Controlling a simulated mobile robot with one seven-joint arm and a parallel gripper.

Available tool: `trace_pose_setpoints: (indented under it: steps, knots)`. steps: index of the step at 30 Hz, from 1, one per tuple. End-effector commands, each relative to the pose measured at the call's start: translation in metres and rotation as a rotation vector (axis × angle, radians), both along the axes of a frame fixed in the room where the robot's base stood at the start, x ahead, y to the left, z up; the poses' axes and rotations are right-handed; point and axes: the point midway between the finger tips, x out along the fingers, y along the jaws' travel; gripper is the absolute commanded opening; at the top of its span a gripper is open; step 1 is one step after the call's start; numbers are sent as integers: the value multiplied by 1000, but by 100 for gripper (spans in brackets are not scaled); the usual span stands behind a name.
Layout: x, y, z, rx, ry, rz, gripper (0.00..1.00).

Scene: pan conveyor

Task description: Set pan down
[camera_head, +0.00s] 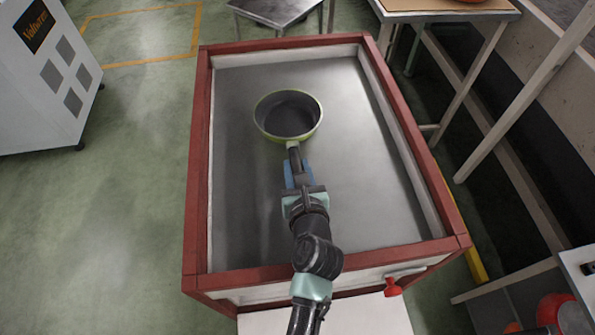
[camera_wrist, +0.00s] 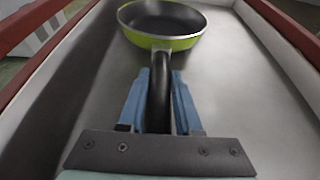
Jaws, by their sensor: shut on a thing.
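A green pan with a dark inside (camera_head: 288,116) is over the grey metal surface (camera_head: 350,170) of a red-framed table. Its black handle points toward me. My gripper (camera_head: 296,165) is shut on the handle, and its blue fingers lie on both sides of it. In the wrist view the pan (camera_wrist: 163,25) is ahead of my gripper (camera_wrist: 160,85), and the handle (camera_wrist: 160,80) runs back between the fingers. The pan looks level and close to the surface. I cannot tell whether its base touches it.
The table's red and white raised rim (camera_head: 199,160) surrounds the surface. Bare metal lies around the pan on all sides. A white cabinet (camera_head: 45,75) stands to the left, a small metal table (camera_head: 275,10) behind, and a red knob (camera_head: 392,287) sits at the front rim.

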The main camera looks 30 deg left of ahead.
Motion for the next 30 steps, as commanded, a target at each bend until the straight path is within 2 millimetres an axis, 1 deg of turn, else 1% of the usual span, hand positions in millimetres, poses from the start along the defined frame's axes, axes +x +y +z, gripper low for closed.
trace_pose_setpoints:
  steps: [1,8,9,11,12,14,23,26,30]
  knots:
    - [1,0,-3,3,-6,-2,0]
    - [1,0,-1,3,-6,-2,0]
    - [0,0,-5,0,0,0,35]
    - [0,0,-4,1,0,0,46]
    - [0,0,-4,1,-1,0,53]
    - [0,0,-4,1,-1,0,63]
    - [0,0,-3,1,-1,0,63]
    - [-6,-5,-1,0,0,-1,63]
    - [-23,-16,8,-1,1,-1,63]
